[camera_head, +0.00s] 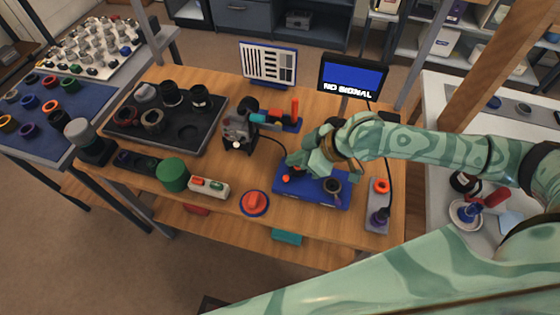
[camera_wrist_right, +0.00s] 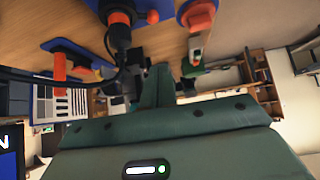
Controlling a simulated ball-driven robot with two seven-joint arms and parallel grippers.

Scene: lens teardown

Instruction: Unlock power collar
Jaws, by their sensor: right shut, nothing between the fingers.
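My right gripper (camera_head: 297,172) is shut and empty, low over the left part of a blue base (camera_head: 318,201) on the wooden table. An orange-red part and dark parts show beside its fingertips; I cannot tell whether they touch. A dark ring-shaped part (camera_head: 332,187) stands on the right of the base. I cannot tell for certain which part is the power collar. My left gripper is out of view.
A monitor (camera_head: 352,78) reading NO SIGNAL and a striped chart (camera_head: 268,63) stand behind. A dark tray (camera_head: 190,130) with lens parts is at left. A green cylinder (camera_head: 173,174), a red button (camera_head: 255,202) and a grey block (camera_head: 377,206) line the front. A cable runs to the base.

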